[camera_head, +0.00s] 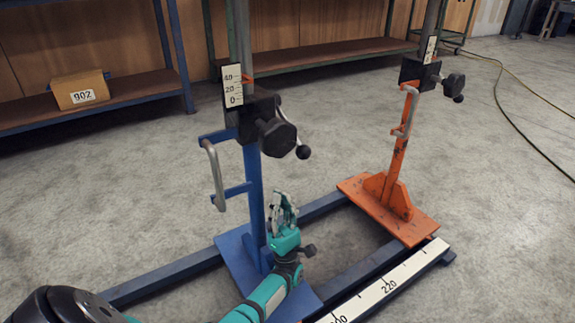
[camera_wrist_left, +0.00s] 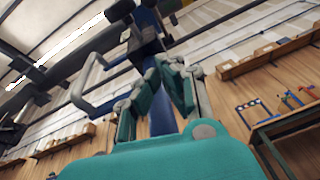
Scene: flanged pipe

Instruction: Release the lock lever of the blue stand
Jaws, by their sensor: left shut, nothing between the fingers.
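The blue stand (camera_head: 254,190) is an upright blue post on a blue base plate, with a grey handle (camera_head: 214,175) on its left side. Near its top is a black clamp block with a large black knob (camera_head: 277,137). A thin metal lever with a black ball end (camera_head: 303,152) hangs to the right of that knob.
An orange stand (camera_head: 398,150) stands to the right on the same dark rail frame. A white scale strip (camera_head: 385,285) runs along the front rail. Shelving with a cardboard box (camera_head: 80,90) is behind. A yellow cable lies on the open floor at right.

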